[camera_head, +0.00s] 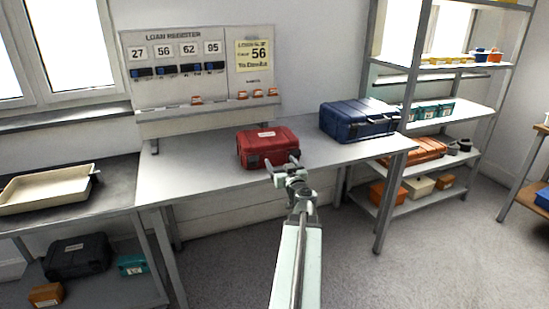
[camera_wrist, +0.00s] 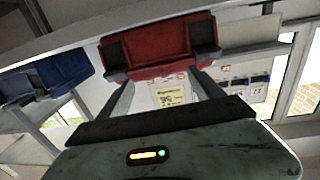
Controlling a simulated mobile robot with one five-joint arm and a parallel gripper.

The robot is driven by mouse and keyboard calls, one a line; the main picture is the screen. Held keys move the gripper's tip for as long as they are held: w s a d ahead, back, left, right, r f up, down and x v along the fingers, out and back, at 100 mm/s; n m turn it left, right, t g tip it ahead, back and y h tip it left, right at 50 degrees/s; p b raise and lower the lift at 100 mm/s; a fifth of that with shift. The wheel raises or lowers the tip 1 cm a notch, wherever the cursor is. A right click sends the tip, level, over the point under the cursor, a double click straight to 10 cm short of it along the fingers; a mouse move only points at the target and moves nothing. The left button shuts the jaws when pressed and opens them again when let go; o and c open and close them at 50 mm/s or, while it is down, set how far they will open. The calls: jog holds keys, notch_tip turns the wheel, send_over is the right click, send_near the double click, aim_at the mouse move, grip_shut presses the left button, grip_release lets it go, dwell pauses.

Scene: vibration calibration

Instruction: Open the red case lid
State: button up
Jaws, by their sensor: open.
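The red case (camera_head: 266,144) sits on the white bench with its lid shut and a pale label on top. Its front with two dark latches fills the upper middle of the wrist view (camera_wrist: 160,45), which looks upside down. My gripper (camera_head: 282,161) is open and empty, in front of the case's front right side in the head view. In the wrist view its two fingers (camera_wrist: 161,80) stand apart, pointing at the case front, one near each latch. I cannot tell whether they touch the case.
A blue case (camera_head: 355,120) stands on the bench to the right. A loan register board (camera_head: 200,68) stands behind the bench. A beige tray (camera_head: 45,190) lies on the left table. Shelving (camera_head: 384,200) stands at the right. The bench left of the red case is clear.

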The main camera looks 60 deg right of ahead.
aim_at(274, 152)
jog(key=x, duration=0.7)
jog(key=shift+a, duration=0.15)
grip_shut()
jog(key=shift+s, duration=0.1)
